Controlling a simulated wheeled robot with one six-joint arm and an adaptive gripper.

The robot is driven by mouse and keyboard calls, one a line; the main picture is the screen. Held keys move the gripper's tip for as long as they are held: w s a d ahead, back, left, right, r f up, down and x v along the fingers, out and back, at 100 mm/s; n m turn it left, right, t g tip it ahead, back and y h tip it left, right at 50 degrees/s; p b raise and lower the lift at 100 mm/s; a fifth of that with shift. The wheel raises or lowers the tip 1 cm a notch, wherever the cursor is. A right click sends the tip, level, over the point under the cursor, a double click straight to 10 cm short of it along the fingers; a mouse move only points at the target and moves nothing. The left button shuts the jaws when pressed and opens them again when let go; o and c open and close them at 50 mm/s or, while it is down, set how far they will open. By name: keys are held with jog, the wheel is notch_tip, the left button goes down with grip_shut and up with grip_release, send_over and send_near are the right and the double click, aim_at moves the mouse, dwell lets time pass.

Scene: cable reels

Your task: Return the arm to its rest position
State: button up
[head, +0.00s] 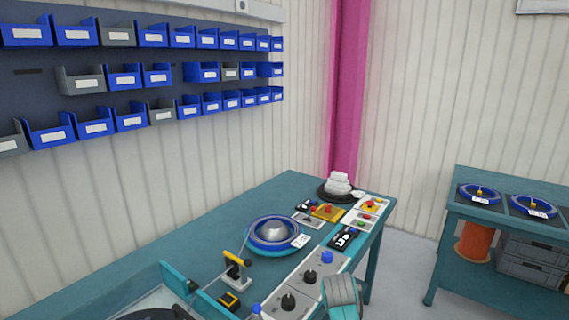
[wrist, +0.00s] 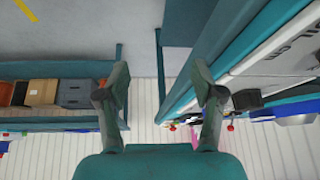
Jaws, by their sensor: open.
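My gripper (wrist: 160,82) shows in the wrist view with its two fingers wide apart and nothing between them. The wrist picture looks upside down, with the floor at the top and the white wall below. The workbench edge (wrist: 232,62) runs along the right of the fingers, apart from them as far as I can tell. In the head view a teal rounded part at the lower middle looks like my arm, over the front edge of the teal workbench (head: 190,245); the gripper fingers cannot be made out there.
The workbench carries a blue reel (head: 273,234), a control panel with knobs (head: 310,277) and several small switch boxes. A second bench (head: 500,217) at right holds two blue reels, with grey crates (head: 535,260) below. Blue bins (head: 124,75) line the left wall. Floor shows between benches.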

jog(key=s+d+f+n+t+y, duration=0.1)
jog(key=s+f+t, duration=0.1)
jog(key=s+f, duration=0.7)
jog(key=s+d+f+n+t, duration=0.1)
jog(key=s+f+n, duration=0.1)
jog(key=s+f, duration=0.75)
jog(key=s+r+n+t+y, duration=0.1)
jog(key=s+r+t, duration=0.15)
jog(key=s, duration=1.65)
jog(key=s+r+n+t, duration=0.1)
jog(key=s+r+t, duration=0.3)
jog(key=s+r, duration=1.7)
jog(key=shift+n, duration=0.3)
jog(key=shift+w, duration=0.1)
